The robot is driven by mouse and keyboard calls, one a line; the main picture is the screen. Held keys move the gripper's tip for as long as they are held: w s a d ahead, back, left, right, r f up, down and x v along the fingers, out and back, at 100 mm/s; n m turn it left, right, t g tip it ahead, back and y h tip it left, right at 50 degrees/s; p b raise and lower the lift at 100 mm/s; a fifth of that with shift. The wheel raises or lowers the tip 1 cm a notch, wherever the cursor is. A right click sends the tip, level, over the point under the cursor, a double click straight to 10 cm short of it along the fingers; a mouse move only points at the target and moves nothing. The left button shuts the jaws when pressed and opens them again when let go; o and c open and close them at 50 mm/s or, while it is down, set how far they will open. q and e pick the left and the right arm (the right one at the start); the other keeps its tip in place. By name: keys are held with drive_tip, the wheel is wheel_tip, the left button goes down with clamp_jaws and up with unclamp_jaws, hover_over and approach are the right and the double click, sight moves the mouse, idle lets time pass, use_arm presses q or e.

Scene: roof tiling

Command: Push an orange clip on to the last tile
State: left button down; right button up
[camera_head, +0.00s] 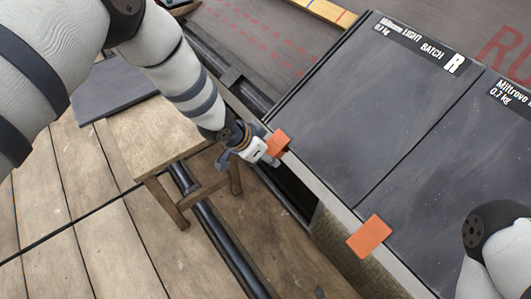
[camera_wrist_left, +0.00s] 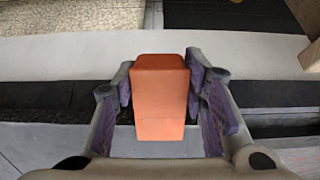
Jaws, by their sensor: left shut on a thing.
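My left gripper (camera_head: 268,157) is shut on an orange clip (camera_head: 277,142) at the left front corner of a dark tile (camera_head: 365,110). In the left wrist view the clip (camera_wrist_left: 160,95) stands between the purple finger pads, in front of a pale strip (camera_wrist_left: 60,58). I cannot tell whether this clip touches the tile or is seated on it. Another dark tile (camera_head: 435,190) lies to the right. A second orange clip (camera_head: 369,237) sits at the front edge near the seam between the tiles. My right arm shows at the lower right; its gripper is out of frame.
A wooden stool (camera_head: 160,135) stands left of the roof edge, with a dark slab (camera_head: 115,85) behind it. A dark pipe (camera_head: 225,240) runs along the plank floor (camera_head: 70,230). A dark gap lies below the tiles' front edge.

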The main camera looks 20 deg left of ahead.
use_arm(q)
drive_tip(key=shift+w+d+r, duration=0.35)
drive_tip(key=shift+w+r, duration=0.05)
drive_tip(key=shift+w, duration=0.05)
use_arm(e)
drive_tip(key=shift+f, duration=0.1)
idle(0.5)
use_arm(q)
drive_tip(key=c, duration=0.9)
unclamp_jaws()
drive_tip(key=shift+s+a, duration=0.1)
drive_tip(key=p+v, duration=0.6)
drive_tip(key=shift+s+a+r+p, duration=0.15)
drive_tip(key=shift+s+r+p, duration=0.1)
drive_tip(key=shift+r+p, duration=0.05)
use_arm(e)
drive_tip(key=s+v, duration=0.1)
drive_tip(key=v, duration=0.4)
drive_tip(key=shift+w+r+t, duration=0.15)
drive_tip(key=shift+r+t, duration=0.25)
drive_tip(key=shift+r, duration=0.35)
